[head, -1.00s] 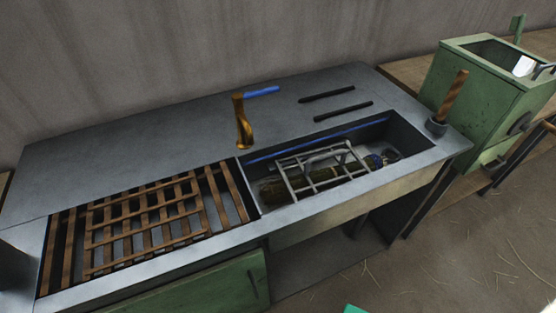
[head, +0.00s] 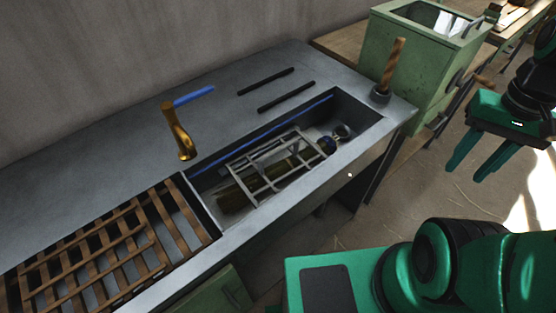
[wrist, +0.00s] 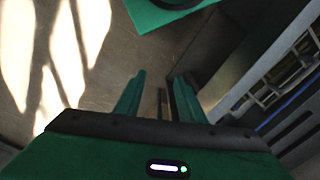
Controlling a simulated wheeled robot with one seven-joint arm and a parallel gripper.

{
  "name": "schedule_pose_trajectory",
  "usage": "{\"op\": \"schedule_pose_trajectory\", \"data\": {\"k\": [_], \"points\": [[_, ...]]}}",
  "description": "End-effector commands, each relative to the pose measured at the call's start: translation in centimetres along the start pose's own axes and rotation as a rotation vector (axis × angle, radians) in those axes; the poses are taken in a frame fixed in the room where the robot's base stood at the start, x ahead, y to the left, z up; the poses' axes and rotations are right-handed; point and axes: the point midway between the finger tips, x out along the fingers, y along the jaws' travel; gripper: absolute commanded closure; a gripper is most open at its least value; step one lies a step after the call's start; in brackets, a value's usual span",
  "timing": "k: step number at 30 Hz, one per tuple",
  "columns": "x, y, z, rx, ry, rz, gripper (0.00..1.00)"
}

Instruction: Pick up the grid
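A grey metal grid (head: 262,176) lies in the sink basin (head: 352,110), tilted, over dark green bottles (head: 233,200). Part of a grid (wrist: 297,52) also shows at the right edge of the wrist view. My gripper (head: 465,172) is at the right of the head view, well away from the sink, above the floor. Its two green fingers are apart with nothing between them; the wrist view also shows them (wrist: 156,85) open and empty.
A wooden slatted rack (head: 110,255) lies left of the basin. A brass tap (head: 178,135) with a blue handle stands behind. Two black bars (head: 285,96) lie on the counter. A wooden-handled tool (head: 392,65) stands at the right corner, near a green cabinet (head: 408,60).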

Motion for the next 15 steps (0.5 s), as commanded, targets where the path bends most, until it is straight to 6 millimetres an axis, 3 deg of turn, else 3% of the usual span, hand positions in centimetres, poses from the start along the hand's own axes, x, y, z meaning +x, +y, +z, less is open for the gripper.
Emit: {"op": "schedule_pose_trajectory", "data": {"k": [2,4,8,11,15], "points": [[-0.6,0.3,0.7,-0.032,0.012,-0.004,0.64],[-0.8,-0.7,0.1,-0.112,0.015,0.003,0.64],[-1.2,-5.0,-2.3,-0.441,0.016,0.028,0.64],[-1.4,-10.3,-4.4,-0.818,0.015,0.05,0.64],[-0.9,-19.6,-5.5,-1.389,0.011,0.067,0.64]]}}
